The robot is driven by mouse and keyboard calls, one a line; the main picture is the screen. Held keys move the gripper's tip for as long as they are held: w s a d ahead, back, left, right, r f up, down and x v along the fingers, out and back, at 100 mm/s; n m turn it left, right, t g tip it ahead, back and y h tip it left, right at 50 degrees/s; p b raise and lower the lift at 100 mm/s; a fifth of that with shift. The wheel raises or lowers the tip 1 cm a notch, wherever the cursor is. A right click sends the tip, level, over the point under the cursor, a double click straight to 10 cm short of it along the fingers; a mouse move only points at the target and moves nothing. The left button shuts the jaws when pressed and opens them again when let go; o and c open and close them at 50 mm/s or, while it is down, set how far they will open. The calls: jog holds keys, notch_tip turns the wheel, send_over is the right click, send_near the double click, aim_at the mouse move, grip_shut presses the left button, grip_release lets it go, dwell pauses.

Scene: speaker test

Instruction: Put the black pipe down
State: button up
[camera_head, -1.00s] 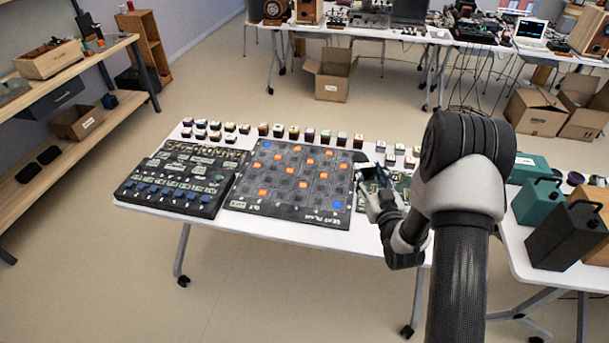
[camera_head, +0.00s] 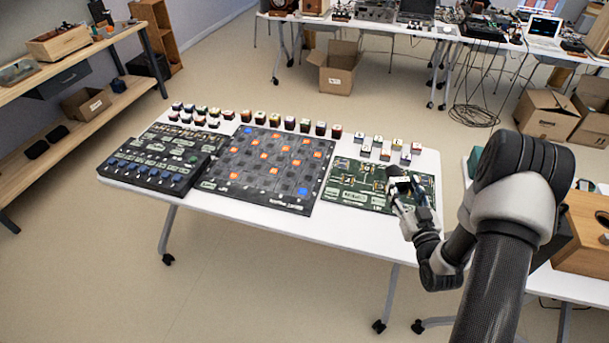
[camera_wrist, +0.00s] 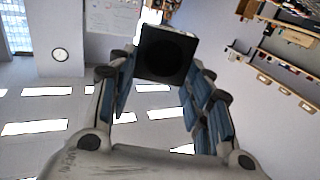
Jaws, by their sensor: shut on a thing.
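The black pipe (camera_wrist: 165,50) shows in the wrist view as a square black block with a round dark opening facing the camera. My gripper (camera_wrist: 164,78) is shut on it, with a blue-padded finger on each side. In the head view my gripper (camera_head: 408,184) is over the right part of the green circuit-patterned board (camera_head: 350,189) on the white table (camera_head: 345,240). The pipe is too small and too covered by the fingers to make out clearly there. I cannot tell its height above the board.
A dark grid board (camera_head: 262,192) with orange and blue squares lies left of the green board. A black panel with blue knobs (camera_head: 150,172) lies farther left. Small cubes (camera_head: 305,125) line the back edge. The table's front strip is clear. A wooden box (camera_head: 585,235) stands at right.

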jog(key=shift+f, duration=0.1)
notch_tip(320, 180, down, 20)
jog(key=b, duration=0.6)
jog(key=shift+a+b, duration=0.15)
jog(key=shift+b, duration=0.15)
jog(key=o, duration=1.1)
